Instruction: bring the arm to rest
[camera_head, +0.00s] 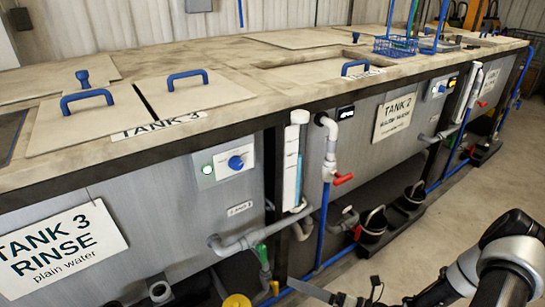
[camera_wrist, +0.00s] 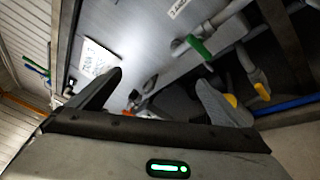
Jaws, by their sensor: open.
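My arm shows at the lower right of the head view, low in front of the tanks, with dark and light grey links. The end of my gripper (camera_head: 345,297) shows at the bottom edge there, partly cut off. In the wrist view my gripper (camera_wrist: 160,100) has its two dark fingers spread wide apart. Nothing is held between the fingers. Behind them is the grey tank front with its pipes, seen tilted.
The long tank bench carries a Tank 3 rinse sign (camera_head: 60,250) and a Tank 2 sign (camera_head: 394,117). Pipes and a red-handled valve (camera_head: 343,179) stick out in front. Black buckets (camera_head: 374,225) stand low by the bench. Concrete floor (camera_head: 455,190) is clear to the right.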

